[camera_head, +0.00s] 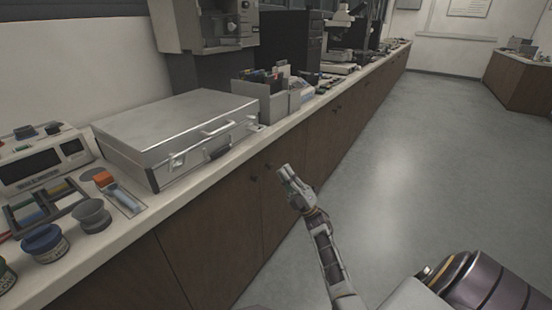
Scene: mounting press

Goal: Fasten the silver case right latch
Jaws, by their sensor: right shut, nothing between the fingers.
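The silver case (178,125) lies with its lid down on the bench, with its front along the bench's front edge. A handle (216,146) is on its front. The left latch (177,162) is left of the handle. The right latch (254,120) is near the right end of the front; it is too small to tell whether it is fastened. My right gripper (284,170) is shut and empty in front of the bench. It is lower than the right latch and to its right, apart from the case. My left gripper is not in view.
A grey file box (281,103) stands right of the case. A meter (42,158), an organizer tray (44,205), a grey cup (92,215) and a blue-lidded jar (45,243) stand to the left. The floor (400,150) right of the bench is clear.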

